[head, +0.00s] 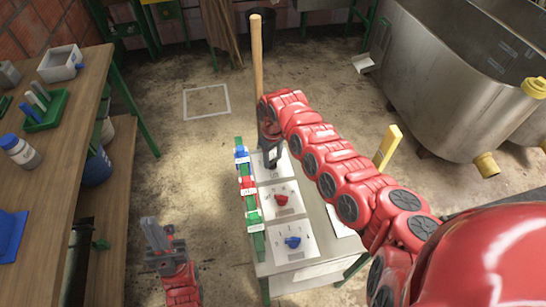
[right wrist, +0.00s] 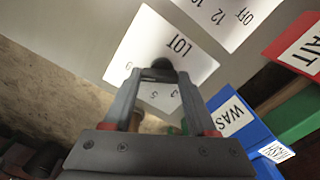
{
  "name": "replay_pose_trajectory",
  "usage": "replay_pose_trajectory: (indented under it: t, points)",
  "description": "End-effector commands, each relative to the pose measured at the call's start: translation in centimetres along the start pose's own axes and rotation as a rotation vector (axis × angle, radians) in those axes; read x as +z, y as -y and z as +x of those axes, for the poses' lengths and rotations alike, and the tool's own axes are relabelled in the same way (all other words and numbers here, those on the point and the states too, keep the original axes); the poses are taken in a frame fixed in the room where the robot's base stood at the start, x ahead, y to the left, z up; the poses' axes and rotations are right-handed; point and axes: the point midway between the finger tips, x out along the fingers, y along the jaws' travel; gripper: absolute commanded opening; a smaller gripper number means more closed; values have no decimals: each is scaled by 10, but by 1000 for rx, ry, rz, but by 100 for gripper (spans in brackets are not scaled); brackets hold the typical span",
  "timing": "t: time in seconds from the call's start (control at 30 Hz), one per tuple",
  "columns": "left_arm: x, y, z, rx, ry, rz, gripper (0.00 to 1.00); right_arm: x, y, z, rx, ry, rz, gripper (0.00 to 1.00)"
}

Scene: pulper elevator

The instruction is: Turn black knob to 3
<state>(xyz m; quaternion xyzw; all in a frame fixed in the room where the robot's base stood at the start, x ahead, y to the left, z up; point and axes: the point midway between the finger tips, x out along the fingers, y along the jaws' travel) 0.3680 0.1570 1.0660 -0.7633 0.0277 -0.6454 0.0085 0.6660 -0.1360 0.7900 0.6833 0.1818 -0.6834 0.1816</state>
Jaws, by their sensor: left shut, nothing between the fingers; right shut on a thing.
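The black knob (right wrist: 162,67) sits on a white dial plate (right wrist: 196,68) marked "LOT", with the digits 3 and 5 legible near the fingers. My right gripper (right wrist: 158,78) is shut on the black knob, one finger on each side. In the head view, my right gripper (head: 271,152) reaches down to the far plate of the panel and mostly hides the knob. The knob's pointer direction cannot be made out. My left gripper (head: 155,232) is shut and empty, low at the left, away from the panel.
A red knob (head: 281,200) and a blue knob (head: 292,242) sit on nearer plates of the same panel. Blue, red and green labelled blocks (head: 247,185) line its left edge. A wooden bench (head: 75,125) stands left, metal tanks (head: 450,80) right.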

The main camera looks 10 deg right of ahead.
Motion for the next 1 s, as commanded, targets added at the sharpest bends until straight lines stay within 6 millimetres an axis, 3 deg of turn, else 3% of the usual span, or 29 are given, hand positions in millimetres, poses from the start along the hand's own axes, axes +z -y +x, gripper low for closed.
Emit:
replay_pose_trajectory:
  t: [0.47,1.0]
  points:
    - [0,0,-1,0,0,0,0,0,-2,0,2,2,-138,2]
    - [2,-1,-15,0,0,0,0,-2,-1,1,3,1,-630,2]
